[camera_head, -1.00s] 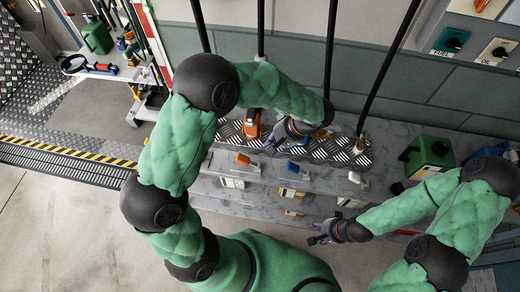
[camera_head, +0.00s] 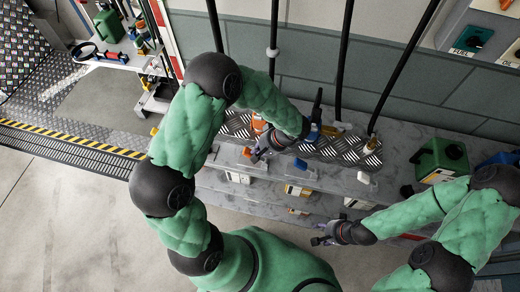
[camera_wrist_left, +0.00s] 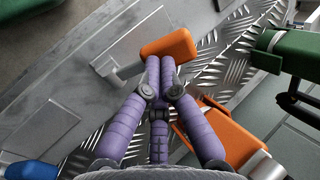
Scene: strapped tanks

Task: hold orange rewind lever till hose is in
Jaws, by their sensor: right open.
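The orange lever (camera_head: 246,152) stands on the grey ledge and shows as an orange handle on a grey arm in the left wrist view (camera_wrist_left: 168,46). My left gripper (camera_head: 260,155) is at its right side. In the left wrist view, its purple fingers (camera_wrist_left: 159,62) are together, tips against or just short of the orange handle; contact is unclear. Nothing shows between them. An orange fitting (camera_wrist_left: 222,132) with a metal end lies beside the fingers; it also shows in the head view (camera_head: 259,122). My right gripper (camera_head: 322,240) is open and empty, low in front of the shelves.
A blue lever (camera_head: 300,164) and a white lever (camera_head: 363,177) stand further right. A green fitting (camera_wrist_left: 295,50) is right of the fingers in the wrist view. Black hoses (camera_head: 345,60) hang behind the tread plate. A green canister (camera_head: 440,160) stands at right.

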